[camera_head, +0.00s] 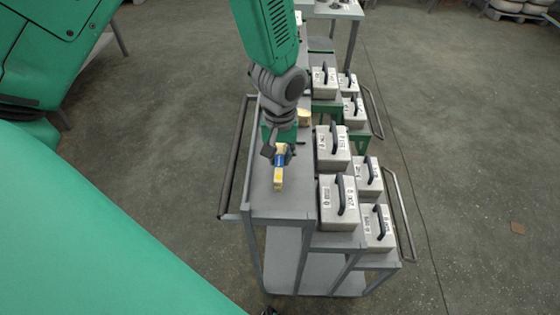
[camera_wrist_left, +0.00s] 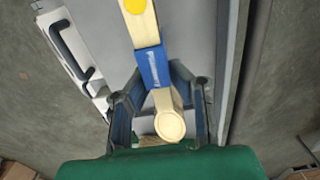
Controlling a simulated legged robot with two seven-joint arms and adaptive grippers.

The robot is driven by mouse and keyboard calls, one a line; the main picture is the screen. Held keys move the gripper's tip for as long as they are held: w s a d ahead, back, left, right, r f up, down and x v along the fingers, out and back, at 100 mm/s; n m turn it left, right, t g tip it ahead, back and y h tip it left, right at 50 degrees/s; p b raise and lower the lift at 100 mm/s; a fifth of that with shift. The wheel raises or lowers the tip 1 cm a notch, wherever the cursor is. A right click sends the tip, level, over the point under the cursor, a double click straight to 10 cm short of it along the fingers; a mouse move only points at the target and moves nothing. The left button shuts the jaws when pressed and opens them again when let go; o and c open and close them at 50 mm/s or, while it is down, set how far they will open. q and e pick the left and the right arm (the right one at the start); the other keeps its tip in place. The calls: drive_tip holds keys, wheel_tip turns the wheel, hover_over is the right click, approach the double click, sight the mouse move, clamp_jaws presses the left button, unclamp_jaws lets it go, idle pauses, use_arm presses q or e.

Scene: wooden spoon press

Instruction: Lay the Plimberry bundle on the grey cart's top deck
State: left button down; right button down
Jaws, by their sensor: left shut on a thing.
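The bundle (camera_head: 279,180) is pale wood with a blue band around its middle, and a yellow dot marks one end in the left wrist view (camera_wrist_left: 142,25). My left gripper (camera_head: 280,157) is shut on it near the blue band, with one finger on each side in the left wrist view (camera_wrist_left: 160,88). The bundle is over the near part of the grey cart's top deck (camera_head: 265,207). I cannot tell whether it touches the deck. My right gripper is not in view.
Pale metal cases with dark handles (camera_head: 339,202) stand in rows along the cart's right side. A small pale yellow object (camera_head: 304,117) is farther back on the deck, beside my arm. A rail (camera_head: 234,155) runs along the left side. The deck's near end is clear.

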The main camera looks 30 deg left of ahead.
use_arm(q)
drive_tip(key=shift+d+f, duration=0.3)
drive_tip(key=shift+f, duration=0.3)
drive_tip(key=shift+d+f, duration=0.25)
drive_tip(key=shift+f, duration=0.3)
drive_tip(key=shift+d+f, duration=0.15)
drive_tip(key=shift+d, duration=0.25)
drive_tip(key=shift+a+f, duration=0.15)
drive_tip(key=shift+a, duration=0.2)
drive_tip(key=c, duration=1.5)
unclamp_jaws()
drive_tip(key=shift+a, duration=0.2)
drive_tip(key=shift+a+f, duration=0.1)
drive_tip(key=shift+a, duration=0.15)
drive_tip(key=shift+d+r, duration=0.2)
drive_tip(key=r, duration=0.4)
drive_tip(key=d+r, duration=0.1)
drive_tip(key=r, duration=0.1)
drive_tip(key=shift+w, duration=0.1)
wheel_tip(320, 180, up, 6)
hover_over(286, 175)
drive_tip(key=a, duration=0.1)
drive_tip(key=shift+a+f, duration=0.1)
drive_tip(key=shift+a, duration=0.05)
drive_tip(key=shift+d+r, duration=0.2)
drive_tip(key=shift+d, duration=0.25)
drive_tip(key=shift+a, duration=0.15)
